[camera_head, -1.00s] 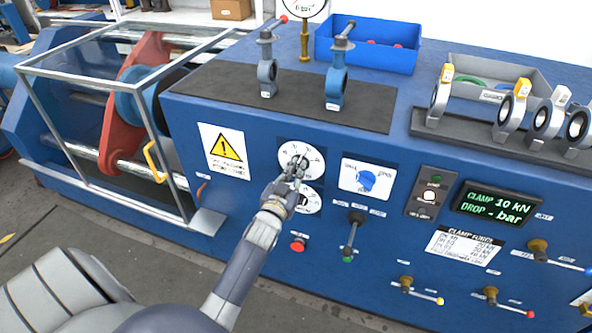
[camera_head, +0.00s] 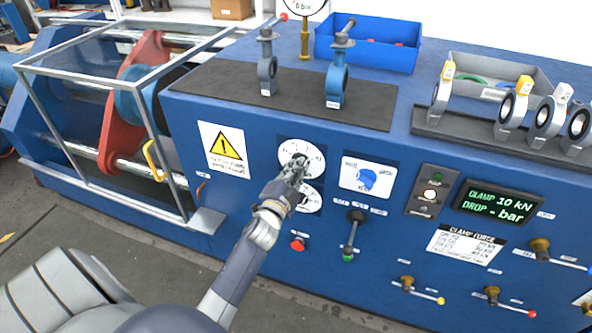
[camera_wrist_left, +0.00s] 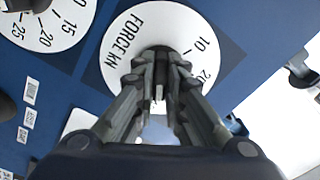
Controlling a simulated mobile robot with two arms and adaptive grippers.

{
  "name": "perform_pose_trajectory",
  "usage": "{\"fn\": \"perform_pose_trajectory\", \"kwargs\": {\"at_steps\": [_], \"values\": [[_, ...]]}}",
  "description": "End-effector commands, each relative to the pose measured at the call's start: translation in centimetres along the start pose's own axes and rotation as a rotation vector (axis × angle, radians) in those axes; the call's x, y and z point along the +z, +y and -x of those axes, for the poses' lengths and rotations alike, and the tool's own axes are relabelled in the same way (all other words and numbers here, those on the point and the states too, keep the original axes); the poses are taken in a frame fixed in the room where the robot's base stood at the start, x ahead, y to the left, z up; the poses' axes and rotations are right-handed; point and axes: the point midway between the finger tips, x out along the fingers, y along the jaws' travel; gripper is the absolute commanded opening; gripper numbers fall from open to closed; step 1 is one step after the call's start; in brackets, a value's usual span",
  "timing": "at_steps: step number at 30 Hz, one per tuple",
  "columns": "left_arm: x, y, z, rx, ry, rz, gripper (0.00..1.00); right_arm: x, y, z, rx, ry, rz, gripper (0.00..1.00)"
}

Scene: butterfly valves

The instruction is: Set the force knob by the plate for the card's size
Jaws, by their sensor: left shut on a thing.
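The upper round white dial (camera_head: 312,150) on the blue panel carries "FORCE kN" in the left wrist view (camera_wrist_left: 123,42), where 10 and 20 are readable. My left gripper (camera_head: 296,166) is at this dial, shut on the force knob at its centre; the fingers (camera_wrist_left: 160,82) hide most of the knob and its pointer. The clamp force plate (camera_head: 466,243) is a white sheet of rows right of the dials, its figures too small to read surely. The display (camera_head: 497,204) reads CLAMP 10 kN, DROP - bar. I cannot pick out the card. My right gripper is not seen.
A second dial (camera_head: 309,203) sits just below the force dial. A red button (camera_head: 298,244) and a lever (camera_head: 352,235) are near my left arm. Valves (camera_head: 267,65) stand on the bench top, more (camera_head: 512,105) at the right. A blue bin (camera_head: 367,42) is behind.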

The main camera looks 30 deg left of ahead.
Motion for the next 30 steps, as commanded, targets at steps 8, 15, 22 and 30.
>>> {"fn": "perform_pose_trajectory", "kwargs": {"at_steps": [8, 15, 22, 30], "values": [[0.01, 0.02, 0.01, 0.0, 0.0, -0.126, 0.0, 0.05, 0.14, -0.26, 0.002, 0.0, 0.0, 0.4], [0.0, 0.01, 0.01, 0.0, 0.0, -0.166, 0.0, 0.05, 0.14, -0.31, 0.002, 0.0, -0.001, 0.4], [0.0, 0.01, 0.01, 0.0, 0.0, -0.171, 0.0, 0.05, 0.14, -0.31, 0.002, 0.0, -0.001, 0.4], [0.01, 0.01, 0.01, 0.0, 0.0, -0.17, 0.31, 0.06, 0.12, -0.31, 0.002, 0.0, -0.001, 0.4]]}}
